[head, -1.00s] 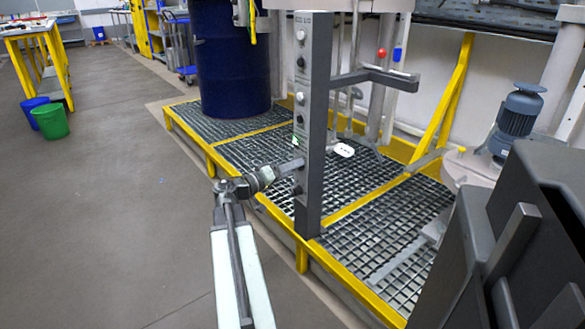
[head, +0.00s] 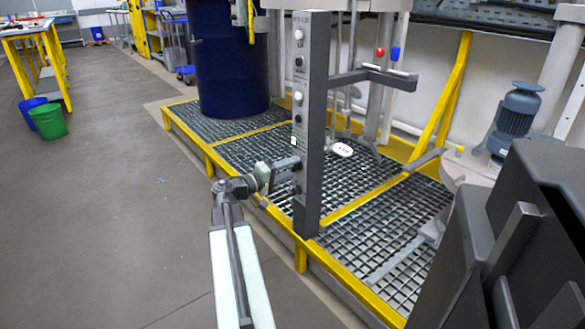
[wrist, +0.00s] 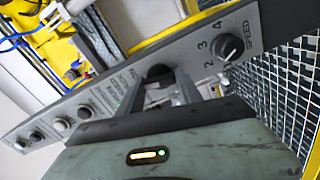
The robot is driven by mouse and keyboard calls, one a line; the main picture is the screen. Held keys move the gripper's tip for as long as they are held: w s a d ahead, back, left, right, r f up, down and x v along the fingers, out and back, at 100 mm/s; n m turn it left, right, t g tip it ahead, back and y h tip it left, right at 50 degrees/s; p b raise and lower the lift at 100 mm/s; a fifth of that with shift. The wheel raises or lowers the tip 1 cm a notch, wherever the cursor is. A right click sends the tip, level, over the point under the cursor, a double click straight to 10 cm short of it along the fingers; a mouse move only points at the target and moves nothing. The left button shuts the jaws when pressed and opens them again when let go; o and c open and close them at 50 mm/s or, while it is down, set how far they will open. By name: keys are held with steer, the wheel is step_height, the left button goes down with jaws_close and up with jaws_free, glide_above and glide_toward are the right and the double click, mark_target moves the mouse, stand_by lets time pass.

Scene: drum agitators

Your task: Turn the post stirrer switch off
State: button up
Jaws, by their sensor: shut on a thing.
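The grey control post (head: 311,120) stands upright on the grating, with a column of knobs and buttons on its face. In the head view my gripper (head: 291,164) reaches the lower part of that face from the left. In the wrist view the post's panel (wrist: 100,90) runs diagonally. My gripper (wrist: 160,88) has its two fingers on either side of a dark switch knob (wrist: 158,71) and is shut on it. The fingers partly hide the knob, and its pointer direction cannot be told. A speed knob (wrist: 228,48) with numbers sits beside it, clear of the fingers.
A blue drum (head: 232,65) stands on the yellow-edged grating (head: 258,157) behind the post. A grey bracket (head: 375,75) extends right from the post. A motor (head: 516,110) stands at the right. Green (head: 48,121) and blue (head: 32,104) bins sit on open floor at the left.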

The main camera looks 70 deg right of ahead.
steer(key=n, duration=0.5)
steer(key=shift+n, duration=0.3)
steer(key=n, duration=0.5)
steer(key=shift+a+f, duration=0.1)
steer(key=shift+f, duration=0.05)
steer(key=o, duration=1.4)
steer(key=v, duration=0.7)
steer(key=shift+w+a, duration=0.25)
steer(key=shift+a, duration=0.05)
